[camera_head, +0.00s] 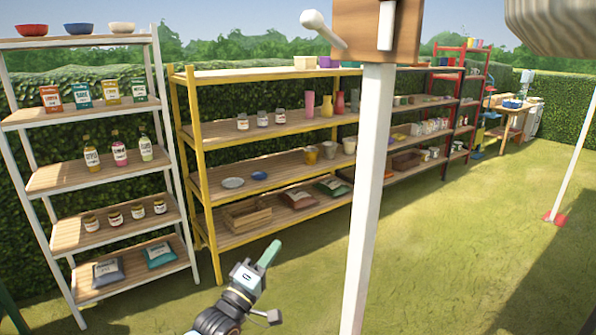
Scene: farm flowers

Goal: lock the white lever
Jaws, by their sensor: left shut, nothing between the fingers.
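The white lever (322,28) has a rounded knob end and sticks out to the left of a wooden block (345,12) at the top of the view. It slants, with its knob at the upper left. The block sits on a white post (366,200), and its top is cut off by the frame. A white upright piece (387,25) is on the block's right side. My left gripper (269,252) is low in the view, left of the post, well below the lever and apart from it. Its fingers are shut and empty. My right gripper is not in view.
A white shelf (100,117) with bowls, packets, bottles and jars stands at the left. A yellow shelf (205,142) and a red shelf (462,100) stand behind the post. Open grass (460,240) lies to the right. A large grey object (552,25) shows at the top right.

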